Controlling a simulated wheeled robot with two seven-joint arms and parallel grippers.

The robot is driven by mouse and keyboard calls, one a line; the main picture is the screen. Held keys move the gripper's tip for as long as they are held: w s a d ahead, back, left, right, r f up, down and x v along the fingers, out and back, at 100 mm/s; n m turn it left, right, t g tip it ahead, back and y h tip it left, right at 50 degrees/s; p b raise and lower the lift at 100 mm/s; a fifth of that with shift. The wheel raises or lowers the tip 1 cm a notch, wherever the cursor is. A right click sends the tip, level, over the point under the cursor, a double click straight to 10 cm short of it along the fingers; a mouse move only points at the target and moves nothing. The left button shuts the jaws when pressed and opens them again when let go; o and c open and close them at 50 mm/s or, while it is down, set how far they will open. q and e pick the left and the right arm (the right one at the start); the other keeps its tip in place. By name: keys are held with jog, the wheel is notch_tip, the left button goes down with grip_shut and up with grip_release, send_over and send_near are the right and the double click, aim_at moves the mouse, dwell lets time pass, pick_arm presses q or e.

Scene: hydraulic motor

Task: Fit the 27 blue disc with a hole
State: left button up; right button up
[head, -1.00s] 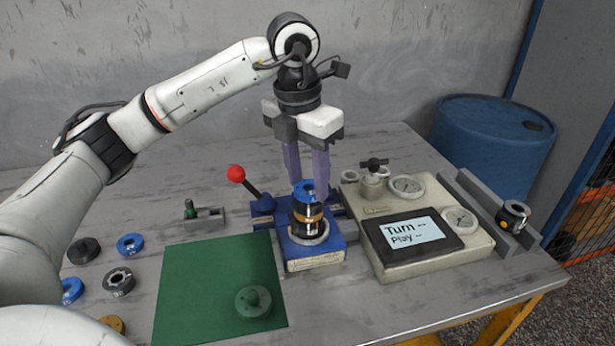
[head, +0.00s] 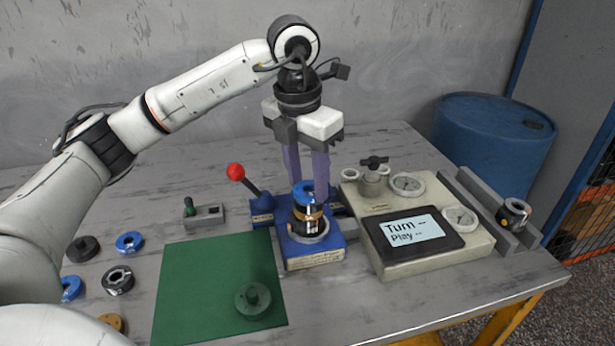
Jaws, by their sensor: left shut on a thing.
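My left gripper (head: 308,190) points straight down over the blue fixture (head: 314,258) in the middle of the table. Its purple fingers are shut on a blue disc with a hole (head: 303,187). The disc is at the top of a stack of dark and brass-coloured parts (head: 308,215) standing in the fixture. I cannot tell whether the disc rests on the stack or is just above it. Two more blue discs, one by the mat (head: 130,242) and one at the left edge (head: 71,288), lie on the table. My right gripper is not in view.
A red-knobbed lever (head: 236,171) stands left of the fixture. A gauge box with a screen (head: 418,238) is at its right. A green mat (head: 205,280) carries a grey-green flanged part (head: 252,298). Dark rings (head: 118,280) lie at left. A rail (head: 490,212) holds a dark part.

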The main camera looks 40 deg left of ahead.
pick_arm(q)
jog(key=o, duration=1.7)
jog(key=shift+r, duration=0.1)
jog(key=shift+r+p, duration=2)
jog(key=shift+r, duration=0.35)
jog(key=shift+f, duration=0.1)
